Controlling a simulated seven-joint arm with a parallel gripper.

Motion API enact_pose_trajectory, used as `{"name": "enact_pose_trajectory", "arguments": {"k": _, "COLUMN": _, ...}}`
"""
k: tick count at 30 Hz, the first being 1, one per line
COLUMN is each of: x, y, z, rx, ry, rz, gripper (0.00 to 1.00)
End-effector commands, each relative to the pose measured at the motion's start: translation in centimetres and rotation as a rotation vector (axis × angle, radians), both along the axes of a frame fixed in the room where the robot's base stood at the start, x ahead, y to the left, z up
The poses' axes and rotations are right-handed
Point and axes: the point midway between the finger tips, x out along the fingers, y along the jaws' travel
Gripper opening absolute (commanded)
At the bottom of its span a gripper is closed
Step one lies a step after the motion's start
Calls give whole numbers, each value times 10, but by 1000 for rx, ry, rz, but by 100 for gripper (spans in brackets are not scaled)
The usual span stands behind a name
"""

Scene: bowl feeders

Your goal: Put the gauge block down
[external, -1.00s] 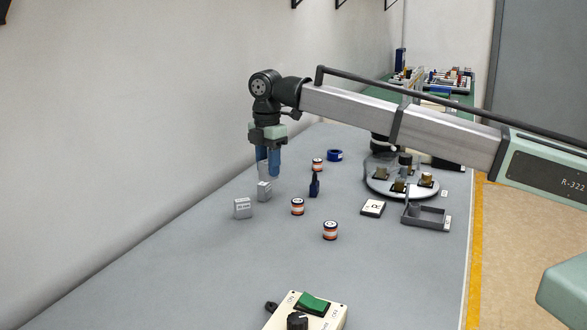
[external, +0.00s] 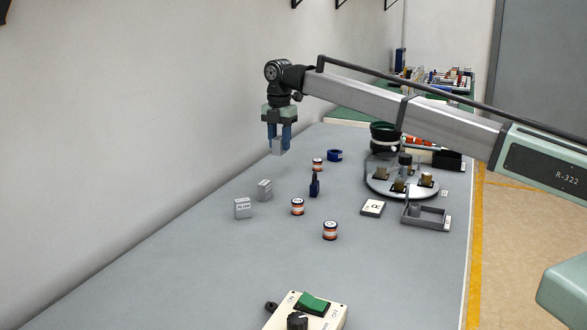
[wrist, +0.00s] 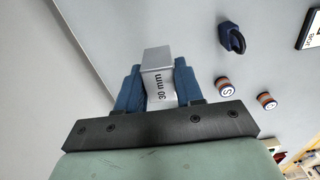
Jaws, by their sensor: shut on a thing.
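My gripper (external: 279,140) has blue fingers and is shut on a grey gauge block (external: 278,147). In the wrist view the gauge block (wrist: 158,75) sits between the two fingers, with "30 mm" printed on its face. In the external view the block hangs from the fingertips toward the back left of the grey table (external: 190,265), near the wall. It appears raised above the table, though the exact gap is hard to tell. Two other pale grey blocks stand on the table nearer the camera, one block (external: 264,190) and another block (external: 243,208) with printed faces.
A control box (external: 308,318) is in front. The left foreground is clear.

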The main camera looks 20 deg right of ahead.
Motion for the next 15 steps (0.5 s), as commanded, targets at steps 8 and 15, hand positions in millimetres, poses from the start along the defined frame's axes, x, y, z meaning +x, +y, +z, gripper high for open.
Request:
{"name": "enact_pose_trajectory", "arguments": {"k": 8, "x": -1, "y": 0, "z": -12, "rx": -1, "ry": 1, "rz": 62, "gripper": 0}}
{"name": "enact_pose_trajectory", "arguments": {"k": 15, "x": -1, "y": 0, "z": -50, "rx": -1, "ry": 1, "rz": 61, "gripper": 0}}
